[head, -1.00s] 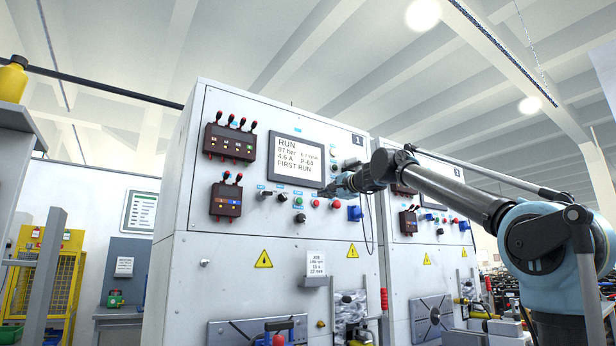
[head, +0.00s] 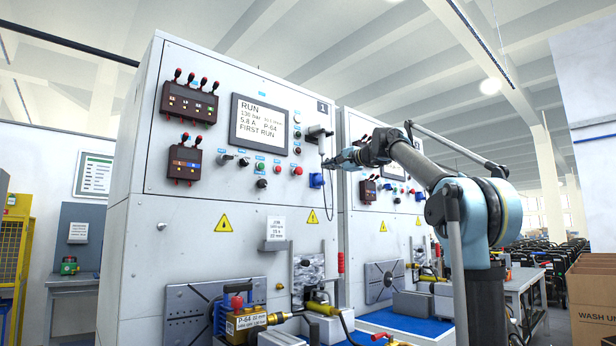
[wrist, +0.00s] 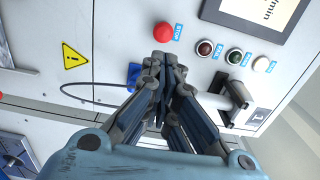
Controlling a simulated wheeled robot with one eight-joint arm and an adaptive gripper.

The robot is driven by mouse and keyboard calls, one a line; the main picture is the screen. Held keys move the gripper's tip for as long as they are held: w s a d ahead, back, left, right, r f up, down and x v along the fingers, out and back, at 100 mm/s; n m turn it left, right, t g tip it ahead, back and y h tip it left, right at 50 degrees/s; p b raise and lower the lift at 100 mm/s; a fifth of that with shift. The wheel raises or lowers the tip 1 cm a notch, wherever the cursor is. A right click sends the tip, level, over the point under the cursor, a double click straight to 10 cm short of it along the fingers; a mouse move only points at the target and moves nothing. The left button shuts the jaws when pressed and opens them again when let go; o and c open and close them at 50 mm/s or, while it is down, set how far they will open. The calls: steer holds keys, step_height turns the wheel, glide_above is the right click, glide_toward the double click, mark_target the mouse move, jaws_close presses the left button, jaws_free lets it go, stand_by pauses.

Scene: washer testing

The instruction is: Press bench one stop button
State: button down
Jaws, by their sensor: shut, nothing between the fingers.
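Bench one (head: 185,235) is the near white cabinet marked 1. Its screen (head: 258,125) reads RUN, 130 bar, FIRST RUN. Below it, a green button (head: 260,166), a red button (head: 278,169) and a second red button (head: 297,170) sit in a row; I cannot read which is the stop. My gripper (head: 327,163) is shut and empty, right of the red buttons in the head view. It also shows in the wrist view (wrist: 165,60), apart from the button.
A blue socket (head: 316,180) with a hanging cable and a holder (head: 318,132) on the panel are close to my gripper. A second bench (head: 385,235) stands behind on the right. Hoses and a brass fixture (head: 245,322) lie low in front.

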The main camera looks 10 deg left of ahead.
mark_target(298, 171)
steer(key=shift+w+d, duration=0.1)
steer(key=shift+d, duration=0.1)
steer(key=x, duration=1.4)
steer(key=shift+w+a, duration=0.1)
stand_by(0.5)
